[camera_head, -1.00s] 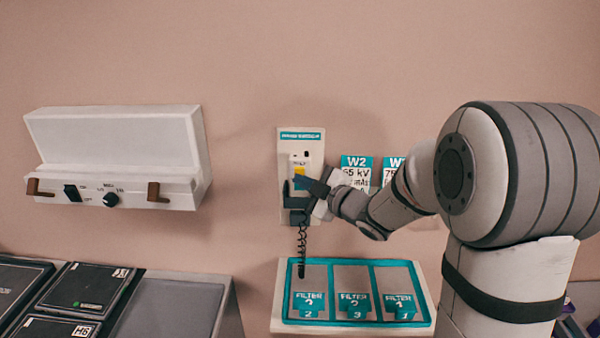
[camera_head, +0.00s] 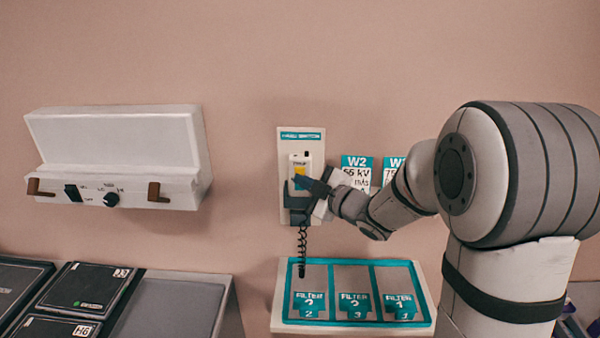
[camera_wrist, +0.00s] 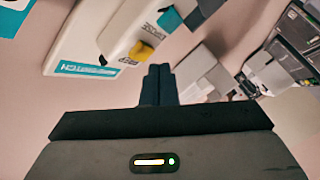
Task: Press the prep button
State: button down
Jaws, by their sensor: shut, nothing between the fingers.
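The hand switch (camera_head: 301,173) hangs on a white wall plate (camera_head: 287,144) with a teal label strip. The prep button (camera_head: 300,170) is a yellow patch near the top of the switch, under small lettering. It also shows as a yellow block in the wrist view (camera_wrist: 141,50). My gripper (camera_head: 299,181) is shut and empty, with its dark fingertips just below the yellow button in the head view. In the wrist view the fingertips (camera_wrist: 159,69) are beside the yellow button, with a small gap in the picture. Whether they touch the switch I cannot tell.
A coiled cord (camera_head: 302,245) hangs below the switch. A teal-edged filter tray (camera_head: 342,322) lies beneath it. Cards labelled W2 (camera_head: 357,163) hang right of the plate, partly behind my arm. A white wall box (camera_head: 120,145) is at left, above dark cassettes (camera_head: 88,288).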

dwell(0.5)
jog(key=shift+w, duration=0.4)
jog(key=shift+w+b, duration=0.4)
jog(key=shift+w, duration=0.05)
dwell(0.5)
jog(key=shift+s, duration=0.1)
jog(key=shift+s+b, duration=0.4)
jog(key=shift+s, duration=0.35)
jog(key=s+b, duration=0.1)
jog(key=s, duration=0.4)
jog(key=shift+a, duration=0.1)
dwell(0.7)
